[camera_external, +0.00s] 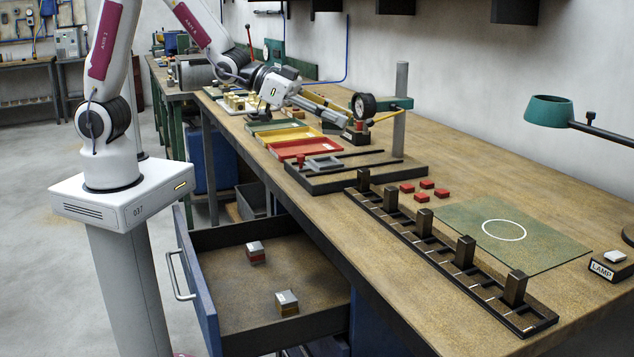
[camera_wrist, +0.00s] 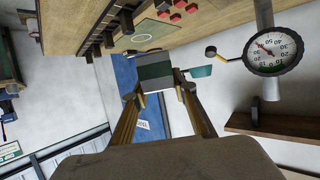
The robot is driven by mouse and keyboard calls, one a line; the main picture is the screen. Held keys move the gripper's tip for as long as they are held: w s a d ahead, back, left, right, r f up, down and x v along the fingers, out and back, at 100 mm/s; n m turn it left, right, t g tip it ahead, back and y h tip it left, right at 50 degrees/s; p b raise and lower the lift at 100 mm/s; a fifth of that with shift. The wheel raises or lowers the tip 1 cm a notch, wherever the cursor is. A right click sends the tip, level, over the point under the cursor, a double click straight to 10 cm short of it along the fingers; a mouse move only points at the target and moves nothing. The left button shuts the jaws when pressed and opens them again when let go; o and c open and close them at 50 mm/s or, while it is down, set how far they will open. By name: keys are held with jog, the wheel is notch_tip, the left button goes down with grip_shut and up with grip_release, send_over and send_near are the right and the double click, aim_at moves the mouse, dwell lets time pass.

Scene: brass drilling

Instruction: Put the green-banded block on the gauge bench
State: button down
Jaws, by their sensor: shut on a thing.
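In the wrist view, my gripper (camera_wrist: 159,93) is shut on the green-banded block (camera_wrist: 155,72), a grey block with a dark green band around it. The block is gripped by its sides between the fingertips. In the external view, my gripper (camera_external: 348,120) reaches out to the right over the bench, close to the dial gauge (camera_external: 363,105); the block is hard to make out there. The gauge also shows at right in the wrist view (camera_wrist: 273,50).
Green, yellow and red trays (camera_external: 310,147) lie left of the dark base. A dark rack (camera_external: 450,265) with upright posts, several red blocks (camera_external: 423,197) and a green mat (camera_external: 545,245) with a white circle lie to the right. The open drawer (camera_external: 225,285) holds two other blocks.

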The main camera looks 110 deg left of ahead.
jog(key=s+a+r+n+y, duration=0.1)
jog(key=s+a+r, duration=0.2)
jog(key=a, duration=0.5)
jog(key=s+a+r+y, duration=0.1)
jog(key=s+a+r, duration=0.2)
jog(key=a, duration=0.6)
jog(key=w+a+f+n+g+y, duration=0.1)
jog(key=w+a+f+n+y, duration=0.1)
jog(key=a, duration=0.7)
jog(key=w+a+f+n+g+y, duration=0.1)
jog(key=w+a+f, duration=0.4)
jog(key=a, duration=0.5)
jog(key=w+a+f+n+g+y, duration=0.1)
jog(key=w+a+f+n+y, duration=0.2)
jog(key=w+a, duration=0.3)
jog(key=shift+w+a+f+n+g, duration=0.25)
jog(key=shift+a+f+n+g, duration=0.2)
jog(key=shift+a, duration=1.4)
jog(key=shift+f, duration=3.15)
jog(key=shift+f, duration=1.85)
